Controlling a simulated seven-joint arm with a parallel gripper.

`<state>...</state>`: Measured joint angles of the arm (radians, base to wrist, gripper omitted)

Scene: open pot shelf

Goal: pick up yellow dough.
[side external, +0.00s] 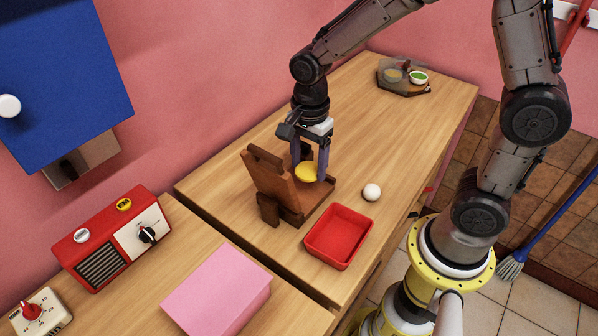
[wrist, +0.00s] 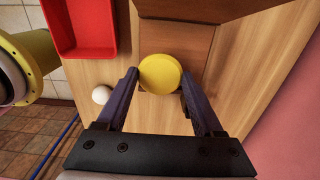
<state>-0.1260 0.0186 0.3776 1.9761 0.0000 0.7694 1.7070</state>
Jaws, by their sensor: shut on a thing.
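The yellow dough (side external: 307,172) is a small flat round piece. It also shows in the wrist view (wrist: 160,73), between the fingertips. My gripper (side external: 309,170) points down and is shut on the dough, with a finger on either side of it. The gripper also shows in the wrist view (wrist: 160,82). The dough is at the wooden press (side external: 270,180), over or on its flat base; I cannot tell whether it touches the base. The hinged press board stands upright and tilted back beside the gripper.
A white ball (side external: 372,192) and a red tray (side external: 339,236) lie near the counter's front edge. A dark tray (side external: 403,90) with small bowls is at the back. A pink box (side external: 217,292) and a red radio (side external: 110,240) are at left. The counter behind the press is clear.

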